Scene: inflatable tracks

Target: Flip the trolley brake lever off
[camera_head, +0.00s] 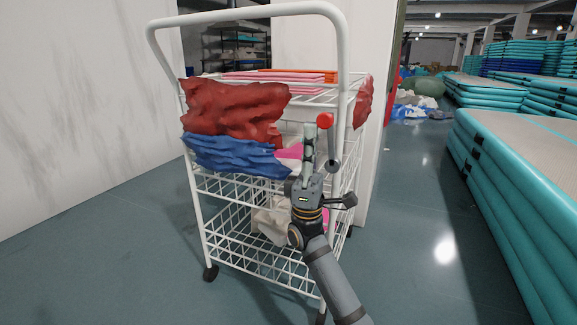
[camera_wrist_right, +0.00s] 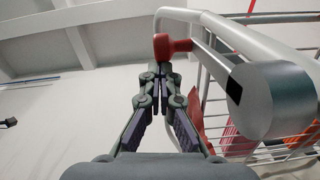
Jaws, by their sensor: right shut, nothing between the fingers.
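The white wire trolley (camera_head: 343,60) stands in front of me, its tall handle at the top. The brake lever (camera_head: 331,144) is on its right front post. It points up from a grey round pivot (camera_wrist_right: 268,100) and ends in a red knob (camera_head: 325,121). My right gripper (camera_head: 309,128) is upright, shut and empty, just left of the knob in the head view. In the right wrist view the fingertips (camera_wrist_right: 159,68) are just below the red knob (camera_wrist_right: 171,46); I cannot tell whether they touch. My left gripper is not in view.
Red cloth (camera_head: 235,108) and blue cloth (camera_head: 235,155) hang over the trolley's front left. Pink and orange sheets (camera_head: 285,77) lie on top. A white wall panel (camera_head: 372,150) stands behind. Stacked teal inflatable tracks (camera_head: 510,185) line the right, with clear floor between.

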